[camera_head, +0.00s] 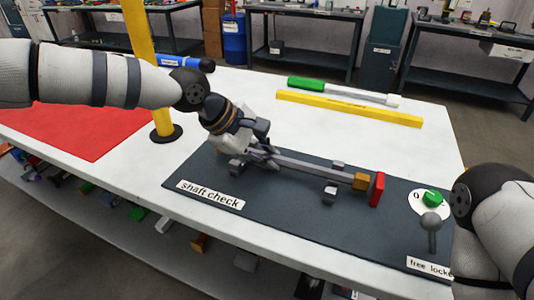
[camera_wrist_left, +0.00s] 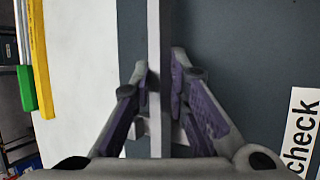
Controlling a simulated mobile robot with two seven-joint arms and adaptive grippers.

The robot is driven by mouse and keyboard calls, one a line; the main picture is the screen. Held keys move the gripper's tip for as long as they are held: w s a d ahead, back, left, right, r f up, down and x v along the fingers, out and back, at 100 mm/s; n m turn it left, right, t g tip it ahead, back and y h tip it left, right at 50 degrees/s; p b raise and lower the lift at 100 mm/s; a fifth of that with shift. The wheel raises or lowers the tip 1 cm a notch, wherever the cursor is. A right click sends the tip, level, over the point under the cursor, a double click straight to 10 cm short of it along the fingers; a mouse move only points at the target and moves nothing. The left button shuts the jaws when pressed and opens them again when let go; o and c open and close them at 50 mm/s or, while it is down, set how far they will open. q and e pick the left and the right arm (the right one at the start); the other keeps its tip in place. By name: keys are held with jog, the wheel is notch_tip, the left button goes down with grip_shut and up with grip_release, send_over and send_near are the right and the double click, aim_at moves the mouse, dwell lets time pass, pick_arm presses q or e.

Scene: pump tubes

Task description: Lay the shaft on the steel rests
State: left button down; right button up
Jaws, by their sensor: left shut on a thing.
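The shaft (camera_head: 305,167) is a long grey bar with a brass-coloured block (camera_head: 361,181) at its right end. My left gripper (camera_head: 264,151) is shut on its left part; in the left wrist view the bar (camera_wrist_left: 154,50) runs upright between the fingers (camera_wrist_left: 158,95). One steel rest (camera_head: 330,191) shows near the brass end, with a grey block (camera_head: 337,164) across the bar from it. Another rest (camera_head: 237,168) lies below my left gripper, partly hidden. I cannot tell whether the bar touches the rests. My right arm is at the right edge; its gripper is out of view.
A red plate (camera_head: 377,189) stands just beyond the brass end. On the dark mat (camera_head: 290,205) are a green knob (camera_head: 432,198) and a ball-topped lever (camera_head: 431,226). A yellow post (camera_head: 143,60) stands behind my left arm. A yellow bar (camera_head: 350,108) lies farther back.

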pick_arm(q)
jog(key=shift+f, duration=0.3)
pick_arm(e)
jog(key=shift+s+f, duration=0.1)
jog(key=shift+s, duration=0.1)
pick_arm(q)
jog(key=shift+s+f, duration=0.3)
jog(key=shift+f, duration=0.2)
pick_arm(e)
jog(key=shift+s+f, duration=0.15)
jog(key=shift+s, duration=0.05)
pick_arm(q)
jog(key=c, duration=1.5)
grip_release()
jog(key=shift+f, duration=0.15)
jog(key=shift+o, duration=0.2)
jog(key=shift+w, duration=0.1)
jog(key=shift+w, duration=0.1)
pick_arm(e)
jog(key=shift+w, duration=0.1)
pick_arm(q)
jog(key=shift+a, duration=0.1)
